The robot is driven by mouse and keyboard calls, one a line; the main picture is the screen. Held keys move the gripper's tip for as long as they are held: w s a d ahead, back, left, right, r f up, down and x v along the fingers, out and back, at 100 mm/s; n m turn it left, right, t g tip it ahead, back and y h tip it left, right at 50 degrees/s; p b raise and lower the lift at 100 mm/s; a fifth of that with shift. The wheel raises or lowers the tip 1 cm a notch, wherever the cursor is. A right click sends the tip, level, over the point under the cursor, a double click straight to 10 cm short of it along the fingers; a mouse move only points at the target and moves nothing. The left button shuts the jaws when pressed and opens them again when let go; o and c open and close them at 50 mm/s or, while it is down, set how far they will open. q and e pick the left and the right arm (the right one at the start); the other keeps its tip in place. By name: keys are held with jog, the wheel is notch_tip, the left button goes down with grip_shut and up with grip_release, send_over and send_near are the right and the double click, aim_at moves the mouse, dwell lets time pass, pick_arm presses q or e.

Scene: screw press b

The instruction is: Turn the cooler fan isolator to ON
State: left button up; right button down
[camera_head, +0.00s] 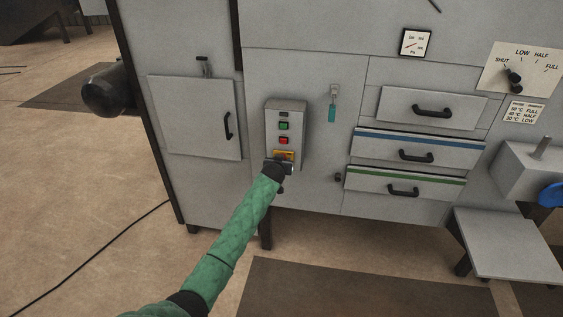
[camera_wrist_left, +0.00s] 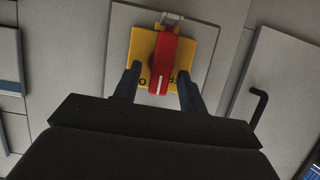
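The isolator is a red rotary handle (camera_wrist_left: 163,62) on a yellow plate (camera_wrist_left: 139,49), low on the grey control box (camera_head: 286,113). In the left wrist view the handle stands nearly upright, tilted slightly, with a white mark at its lower end. An "O" shows on the plate left of the handle; the marking on the right is partly covered. In the head view my left gripper (camera_head: 278,164) is at the yellow plate (camera_head: 290,154) and hides much of it. In the wrist view its fingers (camera_wrist_left: 158,88) are open, one each side of the handle, with gaps. My right gripper is not in view.
Above the isolator are a green button (camera_head: 284,126) and a red button (camera_head: 284,141). A cabinet door (camera_head: 190,115) with a black handle is left of the box. A teal-handled lever (camera_head: 332,112) and drawers (camera_head: 415,150) are to the right.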

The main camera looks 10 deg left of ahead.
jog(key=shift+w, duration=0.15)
pick_arm(q)
jog(key=b+v, duration=0.2)
jog(key=v, duration=0.5)
jog(key=shift+s+b, duration=0.3)
jog(key=shift+s, duration=0.1)
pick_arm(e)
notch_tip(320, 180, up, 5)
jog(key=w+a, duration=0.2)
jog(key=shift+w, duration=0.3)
pick_arm(q)
jog(key=shift+r, duration=0.15)
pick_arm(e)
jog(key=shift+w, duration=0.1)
